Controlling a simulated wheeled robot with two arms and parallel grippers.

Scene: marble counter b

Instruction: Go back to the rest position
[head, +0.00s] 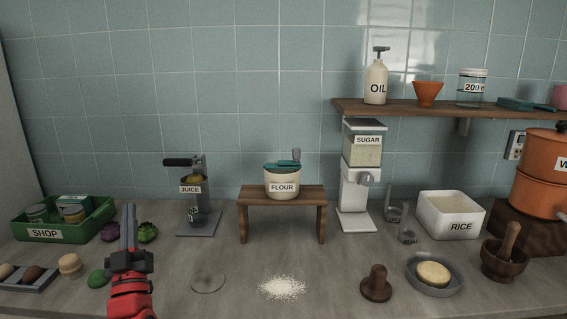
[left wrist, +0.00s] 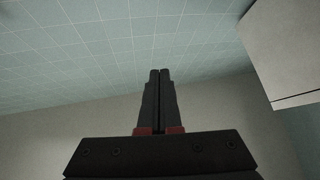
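My left gripper (head: 129,226) comes in from the bottom left in the head view, in front of the counter's left part. It points up, with the green shop crate to its left and the juice press to its right. In the left wrist view its two fingers (left wrist: 159,75) lie together with only a thin line between them, and nothing shows in them. Behind them are tiled wall and a plain surface. My right gripper is not in the head view.
A green SHOP crate (head: 22,228), a juice press (head: 197,222), a FLOUR pot (head: 283,181) on a wooden stand (head: 257,194), a SUGAR dispenser (head: 356,186) and a RICE bin (head: 450,222) line the back. White powder (head: 282,288), a brown wooden press (head: 376,284) and a grey dish (head: 449,287) lie in front.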

